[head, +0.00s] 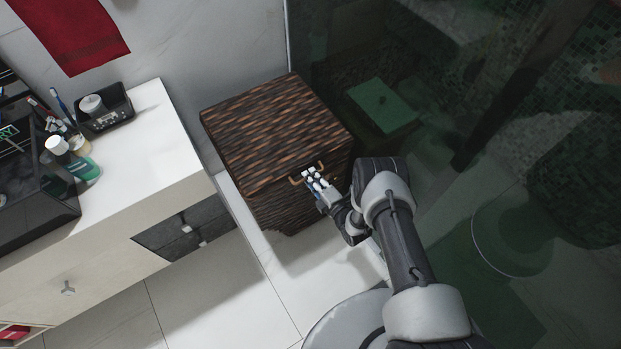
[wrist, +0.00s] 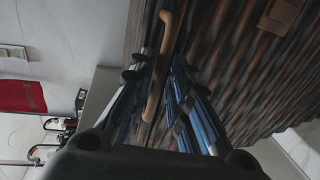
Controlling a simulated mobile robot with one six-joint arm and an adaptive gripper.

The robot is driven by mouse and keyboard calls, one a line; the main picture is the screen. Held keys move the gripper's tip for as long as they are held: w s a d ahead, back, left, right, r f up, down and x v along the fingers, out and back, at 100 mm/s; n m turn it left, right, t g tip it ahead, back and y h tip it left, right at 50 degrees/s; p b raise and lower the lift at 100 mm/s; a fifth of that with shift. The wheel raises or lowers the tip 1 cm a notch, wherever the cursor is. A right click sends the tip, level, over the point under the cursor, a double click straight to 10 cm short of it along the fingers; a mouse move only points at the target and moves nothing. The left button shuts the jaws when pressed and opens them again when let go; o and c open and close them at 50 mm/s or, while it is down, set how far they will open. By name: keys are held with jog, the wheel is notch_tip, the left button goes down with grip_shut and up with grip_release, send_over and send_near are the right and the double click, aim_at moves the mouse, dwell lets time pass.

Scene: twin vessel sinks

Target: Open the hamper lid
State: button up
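The hamper (head: 272,130) is a brown woven box standing in the corner by the glass. Its lid lies flat and closed on top. A tan curved handle (head: 296,181) sits at the lid's front edge; it also shows in the wrist view (wrist: 156,85). My gripper (head: 311,176) is at the handle, on the hamper's front side. In the wrist view my gripper (wrist: 160,66) has one finger on each side of the handle, with a narrow gap showing, so it looks open around it. Whether a finger touches the handle is hard to tell.
A white vanity (head: 150,130) with bottles and a black tray (head: 104,112) stands left of the hamper. A dark glass panel (head: 450,120) is close on the right. A red towel (head: 75,35) hangs on the wall. White floor tiles (head: 215,290) are clear in front.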

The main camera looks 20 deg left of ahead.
jog(key=shift+w+a, duration=0.35)
jog(key=shift+a, duration=0.05)
grip_shut()
dwell(0.4)
